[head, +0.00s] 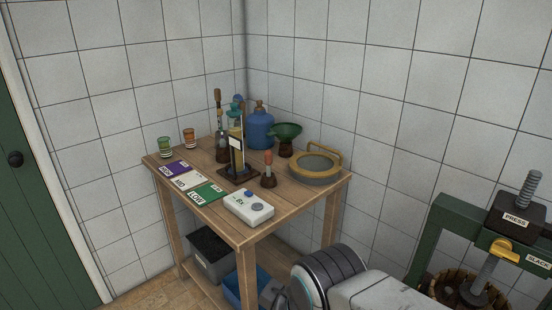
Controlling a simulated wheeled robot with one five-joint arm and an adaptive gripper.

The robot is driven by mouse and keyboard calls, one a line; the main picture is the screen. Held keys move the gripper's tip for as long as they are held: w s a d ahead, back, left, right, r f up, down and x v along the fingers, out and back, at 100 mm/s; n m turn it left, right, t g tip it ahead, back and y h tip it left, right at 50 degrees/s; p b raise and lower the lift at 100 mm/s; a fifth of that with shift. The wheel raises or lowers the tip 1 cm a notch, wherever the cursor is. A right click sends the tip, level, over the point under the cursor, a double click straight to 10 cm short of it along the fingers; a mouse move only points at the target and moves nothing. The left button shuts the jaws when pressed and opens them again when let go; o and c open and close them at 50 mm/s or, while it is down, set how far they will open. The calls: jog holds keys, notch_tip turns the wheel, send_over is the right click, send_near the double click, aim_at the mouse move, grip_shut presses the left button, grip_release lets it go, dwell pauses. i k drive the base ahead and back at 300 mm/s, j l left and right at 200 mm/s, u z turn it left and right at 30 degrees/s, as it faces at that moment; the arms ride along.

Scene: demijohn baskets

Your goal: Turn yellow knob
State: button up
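The yellow knob (503,249) is on the front of the green press (447,217) at the right of the head view. It sits beside the threaded screw, below the dark block labelled PRESS (515,221). A small label beside it appears to read SLACK (538,262). My arm comes in at the bottom, left of the press and apart from the knob. Dark grey parts that look like my gripper (272,294) show at the arm's far end, pointing away from the knob. Its fingertips cannot be made out.
A wooden table (237,232) in the corner holds bottles, cups, coloured cards, a green funnel, a round sieve and a white scale (248,207). Bins (211,256) stand on its lower shelf. A wicker basket (446,285) is under the press. A green door (35,200) is at left.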

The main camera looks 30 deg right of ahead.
aim_at(501, 247)
jog(key=z, duration=2.45)
jog(key=k, duration=0.5)
